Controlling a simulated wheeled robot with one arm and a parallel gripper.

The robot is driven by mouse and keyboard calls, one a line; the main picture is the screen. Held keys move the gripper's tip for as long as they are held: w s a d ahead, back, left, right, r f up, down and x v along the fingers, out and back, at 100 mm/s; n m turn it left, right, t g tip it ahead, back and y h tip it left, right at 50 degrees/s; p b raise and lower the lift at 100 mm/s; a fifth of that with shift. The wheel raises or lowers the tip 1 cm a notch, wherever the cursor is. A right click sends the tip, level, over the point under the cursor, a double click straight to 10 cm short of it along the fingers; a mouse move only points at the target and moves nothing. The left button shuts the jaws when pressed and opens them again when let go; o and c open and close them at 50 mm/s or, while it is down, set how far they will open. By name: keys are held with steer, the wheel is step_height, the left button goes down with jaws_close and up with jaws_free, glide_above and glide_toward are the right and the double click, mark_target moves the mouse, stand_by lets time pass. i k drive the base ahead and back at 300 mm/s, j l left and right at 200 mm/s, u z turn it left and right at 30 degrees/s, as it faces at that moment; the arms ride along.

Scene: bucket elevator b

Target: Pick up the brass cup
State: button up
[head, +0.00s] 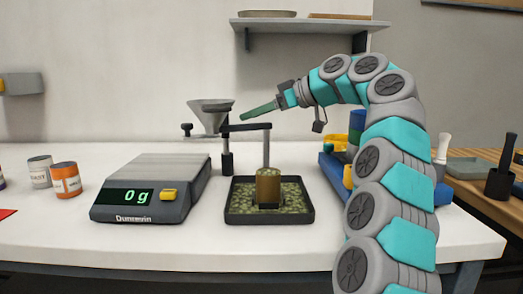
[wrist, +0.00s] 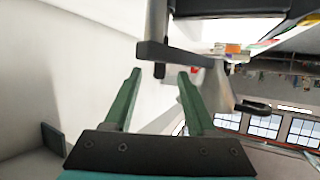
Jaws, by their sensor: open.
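The brass cup (head: 268,184) stands upright in a black tray (head: 243,217) of greenish pellets in the head view. A grey vertical rod (head: 266,150) rises from or just behind it to a dark horizontal bar (head: 249,127); I cannot tell how they join. My gripper (head: 243,116) is well above the cup, close to the bar's height, with its green fingers pointing left. In the wrist view my gripper (wrist: 160,75) is open, with nothing visible between its fingers. I cannot make out the cup there.
A funnel (head: 209,115) on a stand is left of my fingers. A scale (head: 152,188) reading 0 g sits left of the tray, with cans (head: 66,180) beyond. A blue bin (head: 333,172) is to the right. A shelf (head: 300,25) hangs above. In the wrist view a dark bar (wrist: 205,57) crosses close ahead.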

mark_target(267, 179)
steer(key=k, duration=1)
